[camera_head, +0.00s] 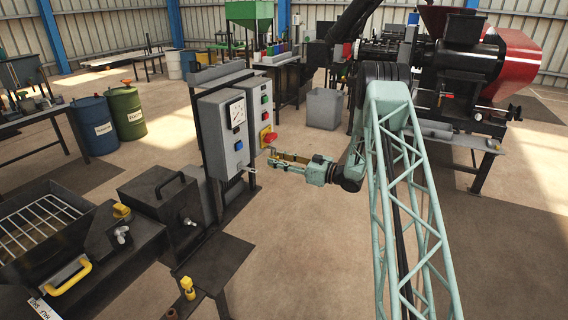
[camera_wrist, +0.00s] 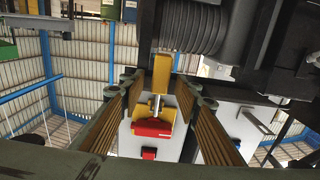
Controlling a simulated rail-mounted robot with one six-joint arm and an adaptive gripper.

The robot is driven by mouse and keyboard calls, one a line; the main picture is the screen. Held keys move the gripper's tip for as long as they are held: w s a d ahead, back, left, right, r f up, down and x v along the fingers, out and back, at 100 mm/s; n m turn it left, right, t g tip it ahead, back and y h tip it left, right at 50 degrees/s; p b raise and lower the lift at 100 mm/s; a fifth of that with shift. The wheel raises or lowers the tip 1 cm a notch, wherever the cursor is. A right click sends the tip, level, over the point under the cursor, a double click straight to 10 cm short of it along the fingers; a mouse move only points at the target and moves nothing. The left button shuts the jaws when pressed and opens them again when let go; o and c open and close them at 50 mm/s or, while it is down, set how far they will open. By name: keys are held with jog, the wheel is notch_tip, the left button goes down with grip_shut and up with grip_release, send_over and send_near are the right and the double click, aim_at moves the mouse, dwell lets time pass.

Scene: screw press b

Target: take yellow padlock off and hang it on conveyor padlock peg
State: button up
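The yellow padlock (camera_wrist: 162,70) shows in the wrist view, its body between the tips of my fingers and its silver shackle (camera_wrist: 157,103) at the red switch handle (camera_wrist: 151,128). In the head view this red handle (camera_head: 268,138) sits on a yellow plate on the grey control box (camera_head: 225,130); I cannot clearly make out the padlock there. My gripper (camera_head: 272,157) points left just below and in front of the handle. In the wrist view my gripper (camera_wrist: 162,82) is open, with a gap on both sides of the padlock. I cannot identify the conveyor peg.
A black machine with a grille (camera_head: 45,225) stands at the lower left, and a small dark table (camera_head: 215,262) carries a yellow item (camera_head: 187,286). The red and black press (camera_head: 470,60) is at the upper right. Floor is free below my gripper.

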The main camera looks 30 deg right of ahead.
jog(key=shift+x, duration=0.95)
jog(key=shift+c, duration=0.5)
jog(key=c, duration=0.9)
